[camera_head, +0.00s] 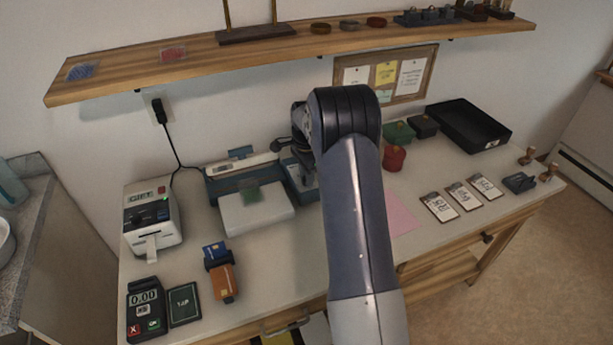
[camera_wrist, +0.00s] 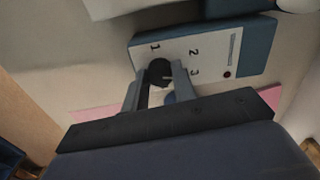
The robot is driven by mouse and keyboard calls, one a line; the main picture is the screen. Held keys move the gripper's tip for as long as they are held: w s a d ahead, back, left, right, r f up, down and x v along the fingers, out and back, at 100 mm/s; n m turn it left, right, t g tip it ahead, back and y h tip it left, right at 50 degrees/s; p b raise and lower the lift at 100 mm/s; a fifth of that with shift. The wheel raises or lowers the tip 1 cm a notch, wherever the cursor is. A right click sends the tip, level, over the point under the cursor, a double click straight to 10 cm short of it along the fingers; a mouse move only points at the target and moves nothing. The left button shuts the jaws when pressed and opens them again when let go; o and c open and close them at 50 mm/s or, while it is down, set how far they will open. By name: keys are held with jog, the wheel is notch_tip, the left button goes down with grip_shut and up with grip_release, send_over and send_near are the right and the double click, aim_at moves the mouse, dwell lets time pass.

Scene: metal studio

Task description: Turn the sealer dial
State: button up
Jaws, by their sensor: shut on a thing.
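The sealer (camera_head: 245,172) is a blue and white machine at the back of the workbench, with a long white bar across its top. In the wrist view its white control panel (camera_wrist: 205,50) shows the numbers 1, 2 and 3 around a round black dial (camera_wrist: 160,71). My gripper (camera_wrist: 163,80) is shut on the dial, with one finger on each side of it. A pale line on the dial points roughly toward the 3. In the head view my arm hides the gripper and the dial.
A label printer (camera_head: 152,222) stands left, and a red container (camera_head: 394,158) and black tray (camera_head: 470,126) stand right. A wooden shelf (camera_head: 200,56) runs above the bench.

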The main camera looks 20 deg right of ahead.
jog(key=shift+m, duration=1.6)
jog(key=o, duration=1)
notch_tip(320, 180, up, 11)
jog(key=shift+b, duration=0.4)
jog(key=shift+f, duration=0.15)
notch_tip(320, 180, down, 11)
jog(key=shift+r+p, duration=0.1)
jog(key=shift+p, duration=0.2)
